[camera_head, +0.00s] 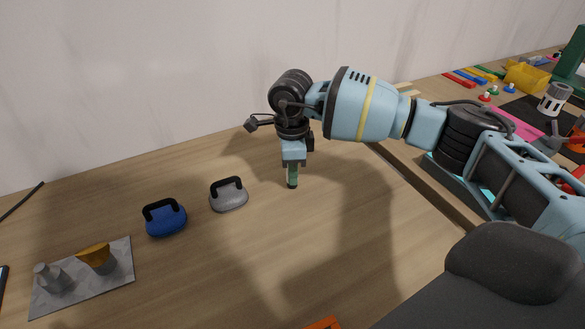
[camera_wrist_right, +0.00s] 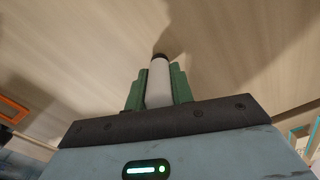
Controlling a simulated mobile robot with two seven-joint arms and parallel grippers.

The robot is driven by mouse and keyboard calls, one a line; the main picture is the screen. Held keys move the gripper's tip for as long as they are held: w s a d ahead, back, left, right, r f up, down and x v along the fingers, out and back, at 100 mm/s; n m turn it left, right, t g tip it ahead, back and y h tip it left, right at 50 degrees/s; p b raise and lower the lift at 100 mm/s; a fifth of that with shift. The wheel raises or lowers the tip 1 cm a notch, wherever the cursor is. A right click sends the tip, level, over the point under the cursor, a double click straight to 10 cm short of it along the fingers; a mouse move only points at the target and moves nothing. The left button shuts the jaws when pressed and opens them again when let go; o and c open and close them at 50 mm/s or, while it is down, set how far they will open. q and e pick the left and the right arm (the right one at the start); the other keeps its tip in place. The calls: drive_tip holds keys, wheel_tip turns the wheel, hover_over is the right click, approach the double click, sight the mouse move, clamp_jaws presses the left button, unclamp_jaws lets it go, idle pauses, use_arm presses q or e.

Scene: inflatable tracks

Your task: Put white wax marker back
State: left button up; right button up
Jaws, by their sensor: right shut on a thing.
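My right gripper (camera_head: 292,178) points down over the wooden table, left of the table's right edge. In the right wrist view its green fingers (camera_wrist_right: 158,88) are shut on the white wax marker (camera_wrist_right: 158,82), a white cylinder with a dark end that sticks out past the fingertips. In the head view the fingers mostly hide the marker, and only a small dark end (camera_head: 292,186) shows below them. I cannot tell whether that end touches the table. My left gripper is not in view.
A grey stone (camera_head: 229,197) and a blue stone (camera_head: 165,218), both black-handled, stand left of the gripper. A marbled plate (camera_head: 112,276) bears grey and orange pieces. An orange edge (camera_head: 323,323) shows at the bottom. A second table, right, holds a yellow bin (camera_head: 527,77) and clutter.

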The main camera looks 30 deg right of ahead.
drive_tip(key=o, duration=1)
drive_tip(key=shift+f, duration=0.1)
wheel_tip(320, 180, up, 12)
drive_tip(key=shift+a+r, duration=0.1)
